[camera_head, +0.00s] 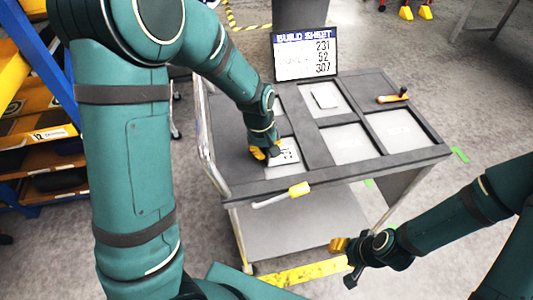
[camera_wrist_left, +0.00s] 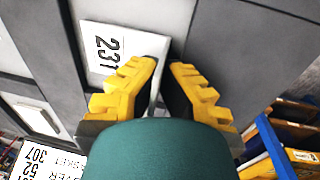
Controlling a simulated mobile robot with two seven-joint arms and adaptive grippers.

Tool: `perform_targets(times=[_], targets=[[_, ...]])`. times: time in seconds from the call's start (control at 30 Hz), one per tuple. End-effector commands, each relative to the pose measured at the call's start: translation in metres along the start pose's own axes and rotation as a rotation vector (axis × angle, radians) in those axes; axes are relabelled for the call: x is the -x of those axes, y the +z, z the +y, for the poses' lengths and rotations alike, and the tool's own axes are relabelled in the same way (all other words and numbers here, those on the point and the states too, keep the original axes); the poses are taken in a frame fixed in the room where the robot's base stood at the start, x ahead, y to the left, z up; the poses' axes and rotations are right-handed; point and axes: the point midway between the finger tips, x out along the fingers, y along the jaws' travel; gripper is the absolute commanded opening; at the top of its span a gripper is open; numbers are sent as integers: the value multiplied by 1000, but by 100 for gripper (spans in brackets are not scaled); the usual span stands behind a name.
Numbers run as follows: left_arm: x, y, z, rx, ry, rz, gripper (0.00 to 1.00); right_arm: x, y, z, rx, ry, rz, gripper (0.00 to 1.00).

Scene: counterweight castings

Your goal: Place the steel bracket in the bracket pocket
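My left gripper (camera_head: 265,152) is low over the left front part of the grey tray on the cart. In the left wrist view its yellow fingers (camera_wrist_left: 167,68) are close together on a thin pale grey strip, which looks like the upright part of the steel bracket (camera_wrist_left: 157,90); most of it is hidden. A white plate marked 231 (camera_wrist_left: 105,47) lies beside the fingertips and also shows in the head view (camera_head: 286,155). I cannot tell whether plate and strip are joined. My right gripper (camera_head: 343,255) hangs in front of the cart, away from the tray; its fingers are unclear.
The tray (camera_head: 310,172) has several recesses with pale floors, one holding a small pale plate (camera_head: 325,96). A build sheet (camera_head: 305,55) stands at the back.

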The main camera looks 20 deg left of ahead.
Motion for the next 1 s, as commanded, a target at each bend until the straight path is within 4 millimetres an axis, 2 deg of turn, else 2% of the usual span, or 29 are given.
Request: perform_targets(times=[0.07, 0.27, 0.3, 0.37, 0.77, 0.87, 1.0], targets=[[-7, 0, -1, 0, 1, 0, 0, -3, 1, 1, 1, 0, -2, 47], [-6, 0, 0, -1, 2, 1, 0, -2, 1, 0, 1, 0, -2, 47], [-6, 0, -1, -1, 1, 0, 15, -2, 1, 0, 1, 0, -2, 47], [-6, 0, -1, -1, 1, 0, 34, -2, 1, 0, 1, 0, -2, 47], [0, 0, 0, -1, 2, 2, 34, 0, 0, 0, 0, 0, -1, 47], [13, 0, 0, -2, 3, 2, 34, 4, -1, -1, 0, 0, 1, 47], [41, -1, 1, -3, 5, 4, 34, 11, -4, -4, -2, 1, 7, 47]])
